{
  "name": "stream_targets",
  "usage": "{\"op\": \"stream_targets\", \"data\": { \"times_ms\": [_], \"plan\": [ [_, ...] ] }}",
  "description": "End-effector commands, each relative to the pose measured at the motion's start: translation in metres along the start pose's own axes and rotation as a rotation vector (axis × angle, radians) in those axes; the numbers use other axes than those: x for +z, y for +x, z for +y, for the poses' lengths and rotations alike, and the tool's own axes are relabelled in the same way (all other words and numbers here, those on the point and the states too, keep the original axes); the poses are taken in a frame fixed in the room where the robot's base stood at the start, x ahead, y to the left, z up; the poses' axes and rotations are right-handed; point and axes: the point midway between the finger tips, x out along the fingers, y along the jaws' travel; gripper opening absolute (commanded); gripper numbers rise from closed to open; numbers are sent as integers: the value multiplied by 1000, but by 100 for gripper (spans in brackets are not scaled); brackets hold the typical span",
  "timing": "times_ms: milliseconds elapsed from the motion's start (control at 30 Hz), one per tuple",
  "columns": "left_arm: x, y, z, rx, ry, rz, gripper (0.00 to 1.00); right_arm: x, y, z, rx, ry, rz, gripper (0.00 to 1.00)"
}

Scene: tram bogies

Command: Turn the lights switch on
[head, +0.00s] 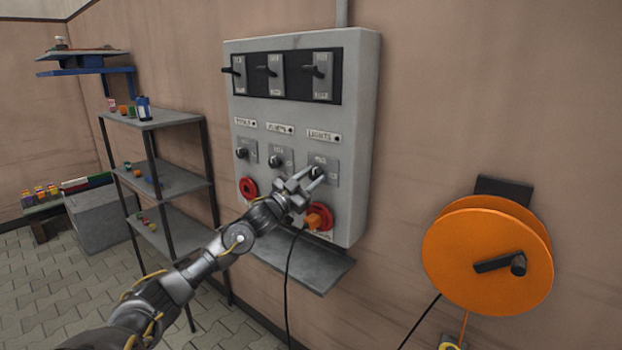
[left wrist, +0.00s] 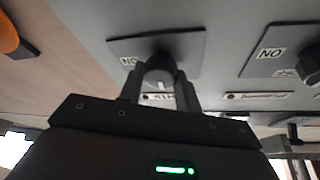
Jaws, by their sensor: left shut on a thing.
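The lights switch is a dark rotary knob (left wrist: 160,72) on a grey plate under the LIGHTS label (head: 322,134), on the right of the grey wall panel (head: 360,130). My left gripper (head: 316,174) is at this knob. In the left wrist view its two fingers (left wrist: 160,92) are on either side of the knob, shut on it. A pale mark shows on the knob's face. The fingers partly cover the knob in the head view, and its exact setting cannot be read. My right gripper is not in view.
Two more knobs (head: 275,160) (head: 242,153) sit to the left, and several levers (head: 318,71) above. Red round fittings (head: 249,188) and an orange plug (head: 318,219) with a cable are below. A grey ledge (head: 300,264) juts out underneath. An orange reel (head: 490,255) hangs at right; shelves (head: 160,120) stand at left.

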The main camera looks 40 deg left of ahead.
Motion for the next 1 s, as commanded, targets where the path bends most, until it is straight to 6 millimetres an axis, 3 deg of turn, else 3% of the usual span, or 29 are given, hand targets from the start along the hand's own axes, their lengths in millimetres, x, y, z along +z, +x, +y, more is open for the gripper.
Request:
{"op": "stream_targets", "data": {
  "times_ms": [367, 1000],
  "plan": [
    [0, 0, 0, 49, 123, -1, 11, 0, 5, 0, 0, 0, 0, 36],
    [-3, 1, -3, 275, 668, 0, 11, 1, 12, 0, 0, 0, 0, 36]
  ]
}}
